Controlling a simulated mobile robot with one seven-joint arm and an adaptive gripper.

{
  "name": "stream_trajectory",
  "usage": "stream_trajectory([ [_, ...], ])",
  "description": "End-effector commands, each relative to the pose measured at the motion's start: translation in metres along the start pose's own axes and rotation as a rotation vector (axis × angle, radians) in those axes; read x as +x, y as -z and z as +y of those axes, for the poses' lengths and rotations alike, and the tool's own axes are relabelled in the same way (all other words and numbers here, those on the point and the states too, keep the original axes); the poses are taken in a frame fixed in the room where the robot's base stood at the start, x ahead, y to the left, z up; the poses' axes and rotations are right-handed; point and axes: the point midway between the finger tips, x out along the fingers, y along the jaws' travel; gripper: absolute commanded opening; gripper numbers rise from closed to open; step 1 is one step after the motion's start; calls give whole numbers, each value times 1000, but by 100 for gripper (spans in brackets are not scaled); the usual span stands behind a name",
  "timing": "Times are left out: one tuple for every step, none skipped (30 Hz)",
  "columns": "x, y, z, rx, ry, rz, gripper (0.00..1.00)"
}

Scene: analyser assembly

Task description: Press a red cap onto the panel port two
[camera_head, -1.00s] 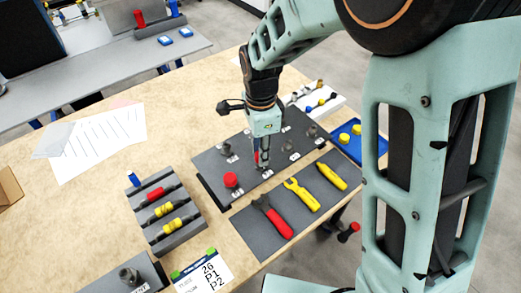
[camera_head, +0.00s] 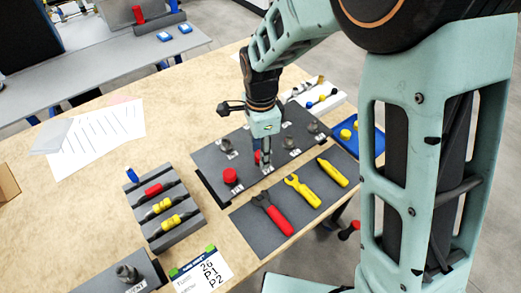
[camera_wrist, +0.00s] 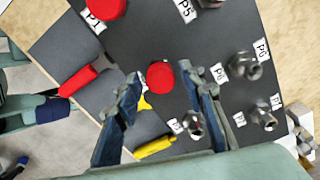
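A red cap (camera_wrist: 160,75) sits on the dark panel (camera_wrist: 135,35), between the two fingers of my gripper (camera_wrist: 160,88) in the wrist view. A narrow gap shows on each side of it, so my gripper is open around it. In the head view my gripper (camera_head: 264,165) points down at the panel (camera_head: 213,160), and only a sliver of this red cap (camera_head: 257,157) shows. The port under the cap and its label are hidden. A second red cap (camera_head: 230,175) stands at the port marked P1; it also shows in the wrist view (camera_wrist: 107,8).
Several bare metal ports (camera_wrist: 243,65) stand on the panel close to my right finger. Red pliers (camera_head: 271,213) and yellow tools (camera_head: 301,192) lie on a grey mat in front. A grey rack (camera_head: 165,210) stands left; a blue tray (camera_head: 372,145) right.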

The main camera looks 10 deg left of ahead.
Motion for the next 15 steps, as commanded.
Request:
stream_trajectory([
  [0,0,0,0,0,0,45],
  [0,0,0,0,0,0,45],
  [0,0,0,0,0,0,45],
  [0,0,0,0,0,0,45],
  [0,0,0,0,0,0,45],
  [0,0,0,0,1,0,45],
  [0,0,0,0,1,0,45],
  [0,0,0,0,1,0,45],
  [-1,0,0,0,1,0,45],
  [-2,0,0,0,1,0,45],
  [-3,0,-1,0,2,0,45],
  [-6,0,-1,0,2,0,45],
  [-9,0,-1,0,3,0,45],
  [-13,0,-1,0,4,0,45],
  [-19,0,-1,0,4,0,45],
])
